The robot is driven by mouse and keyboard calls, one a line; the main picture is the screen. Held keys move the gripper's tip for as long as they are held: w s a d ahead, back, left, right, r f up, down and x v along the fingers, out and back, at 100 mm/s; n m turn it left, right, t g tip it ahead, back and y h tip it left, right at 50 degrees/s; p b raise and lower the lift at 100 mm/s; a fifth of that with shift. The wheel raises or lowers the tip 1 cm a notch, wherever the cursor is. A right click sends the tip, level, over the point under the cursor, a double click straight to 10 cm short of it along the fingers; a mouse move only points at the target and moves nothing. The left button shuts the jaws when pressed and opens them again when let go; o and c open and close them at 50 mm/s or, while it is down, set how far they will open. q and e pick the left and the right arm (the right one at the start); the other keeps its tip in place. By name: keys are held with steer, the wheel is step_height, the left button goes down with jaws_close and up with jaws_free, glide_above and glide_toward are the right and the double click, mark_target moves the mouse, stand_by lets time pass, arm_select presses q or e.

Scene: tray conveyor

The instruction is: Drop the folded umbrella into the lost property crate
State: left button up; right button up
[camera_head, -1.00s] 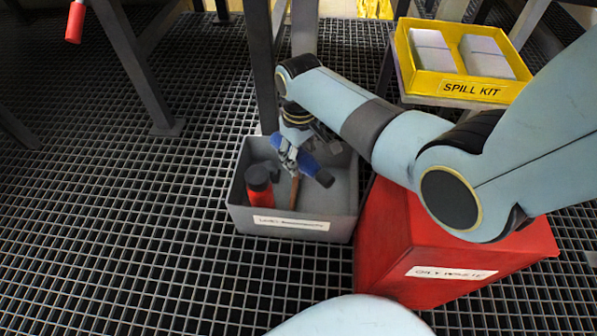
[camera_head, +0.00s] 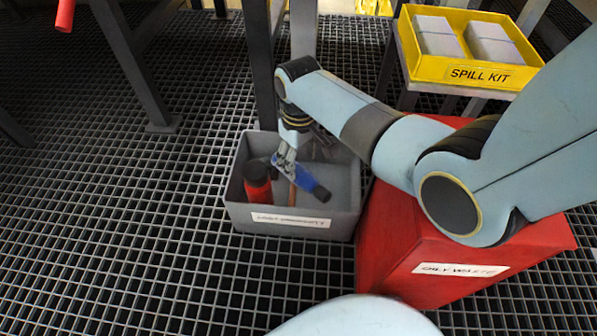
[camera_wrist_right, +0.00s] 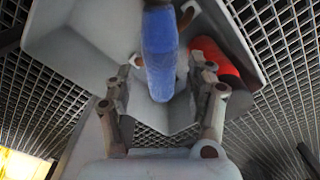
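The folded umbrella (camera_head: 302,178) is blue with a dark end. It is inside the grey crate (camera_head: 290,228), tilted, just below my right gripper (camera_head: 285,160). The crate's white label is too blurred to read clearly. In the right wrist view, the umbrella (camera_wrist_right: 160,55) lies between and beyond the fingers of my right gripper (camera_wrist_right: 163,85), with gaps on both sides. That gripper looks open. Whether the umbrella rests fully on the crate floor is hard to tell. My left gripper is not in view.
A red bottle with a dark cap (camera_head: 257,180) and a thin brown item (camera_head: 292,194) are in the crate. A red oily waste bin (camera_head: 430,240) stands right of it. A yellow spill kit box (camera_head: 470,75) sits behind.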

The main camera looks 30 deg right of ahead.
steer(key=shift+o, duration=1.1)
step_height(320, 180, up, 12)
